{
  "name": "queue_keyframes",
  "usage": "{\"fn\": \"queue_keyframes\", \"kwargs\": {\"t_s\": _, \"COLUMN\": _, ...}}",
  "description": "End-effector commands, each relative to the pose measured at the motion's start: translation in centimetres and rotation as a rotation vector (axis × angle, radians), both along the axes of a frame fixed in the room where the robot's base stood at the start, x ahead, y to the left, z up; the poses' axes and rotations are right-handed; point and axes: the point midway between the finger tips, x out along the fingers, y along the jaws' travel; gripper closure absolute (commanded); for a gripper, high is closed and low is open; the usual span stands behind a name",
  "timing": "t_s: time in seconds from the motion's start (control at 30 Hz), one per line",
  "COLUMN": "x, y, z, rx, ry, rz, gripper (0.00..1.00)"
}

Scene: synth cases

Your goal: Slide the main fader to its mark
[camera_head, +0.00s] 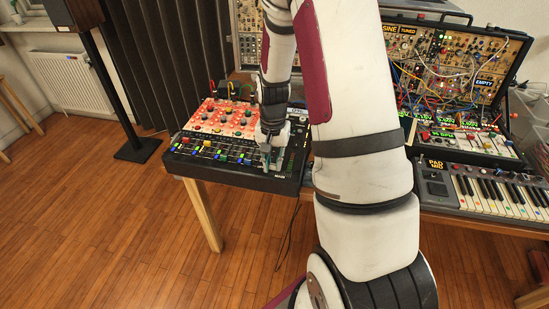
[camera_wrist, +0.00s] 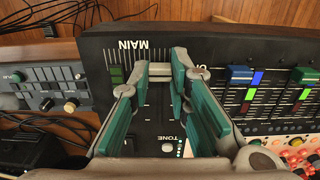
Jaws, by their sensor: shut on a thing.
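The mixer (camera_head: 230,178) lies at the table's front left corner, with rows of coloured fader caps. My gripper (camera_head: 268,163) reaches down onto its right part; it also shows in the wrist view (camera_wrist: 172,75). I cannot make out the fader's mark.
A blue fader cap (camera_wrist: 240,74) and a green one (camera_wrist: 304,76) stand to the right in the wrist view. Red-panelled gear (camera_head: 225,117) sits behind the mixer. A keyboard (camera_head: 490,190) and a patched synth case (camera_head: 460,65) are at the right.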

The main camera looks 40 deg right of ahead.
Motion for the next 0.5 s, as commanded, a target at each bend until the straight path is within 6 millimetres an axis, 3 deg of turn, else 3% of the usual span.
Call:
{"fn": "queue_keyframes", "kwargs": {"t_s": 0.07, "x": -0.21, "y": 0.23, "z": -0.05, "rx": 0.004, "ry": 0.007, "rz": 0.001, "gripper": 1.0}}
{"fn": "queue_keyframes", "kwargs": {"t_s": 0.1, "x": -0.23, "y": 0.24, "z": -0.05, "rx": 0.005, "ry": 0.008, "rz": 0.001, "gripper": 0.76}}
{"fn": "queue_keyframes", "kwargs": {"t_s": 0.17, "x": -0.22, "y": 0.22, "z": -0.05, "rx": 0.005, "ry": 0.008, "rz": 0.0, "gripper": 0.62}}
{"fn": "queue_keyframes", "kwargs": {"t_s": 0.5, "x": -0.12, "y": 0.12, "z": 0.1, "rx": 0.003, "ry": 0.004, "rz": 0.0, "gripper": 0.62}}
